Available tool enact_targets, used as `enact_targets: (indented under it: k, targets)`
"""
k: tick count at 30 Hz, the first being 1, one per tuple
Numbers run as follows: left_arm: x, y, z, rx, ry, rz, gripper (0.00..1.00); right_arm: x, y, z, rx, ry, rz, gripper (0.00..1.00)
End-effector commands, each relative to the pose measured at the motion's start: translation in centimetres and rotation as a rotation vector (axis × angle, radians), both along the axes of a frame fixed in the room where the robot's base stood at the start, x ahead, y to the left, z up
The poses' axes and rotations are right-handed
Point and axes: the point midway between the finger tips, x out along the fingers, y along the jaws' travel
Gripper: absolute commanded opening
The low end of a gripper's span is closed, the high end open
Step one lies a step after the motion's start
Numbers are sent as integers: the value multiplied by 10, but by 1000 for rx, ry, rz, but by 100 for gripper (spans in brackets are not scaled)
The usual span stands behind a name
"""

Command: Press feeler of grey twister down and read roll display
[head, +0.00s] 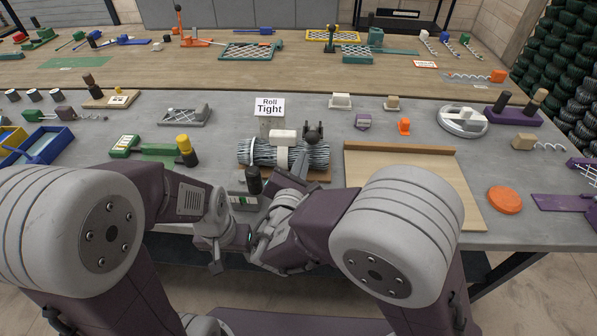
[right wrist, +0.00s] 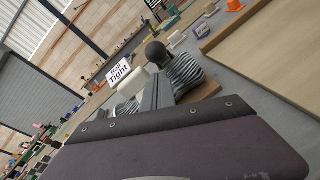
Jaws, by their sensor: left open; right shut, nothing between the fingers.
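A grey wire-mesh roll (head: 259,151) lies on a wooden base, with a white block and band across its middle. I cannot tell which part is the feeler. My right gripper (head: 297,168) is shut and empty at the roll's front; whether it touches is unclear. My left gripper (head: 222,254) is open, low near the bench's front edge, partly hidden.
A dark upright cylinder (head: 254,180) stands just left of my right gripper. A pale wooden board (head: 412,180) lies to the right, with an orange disc (head: 504,199) beyond it. A green tool with a yellow-topped handle (head: 185,148) lies left of the roll.

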Motion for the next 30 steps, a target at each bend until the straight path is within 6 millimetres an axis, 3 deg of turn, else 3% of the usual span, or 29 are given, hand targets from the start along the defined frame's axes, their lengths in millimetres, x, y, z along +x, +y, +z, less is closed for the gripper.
enact_targets:
  k: [7,20,27,30]
  targets:
    - [0,0,0,0,0,0,54,27,-4,-4,0,0,-2,0]
    - [0,0,2,0,0,0,54,30,-4,-2,0,2,0,0]
    - [0,0,25,0,0,0,54,32,-4,11,1,56,-2,0]
    - [0,0,44,0,0,0,54,34,-4,22,2,99,-3,0]
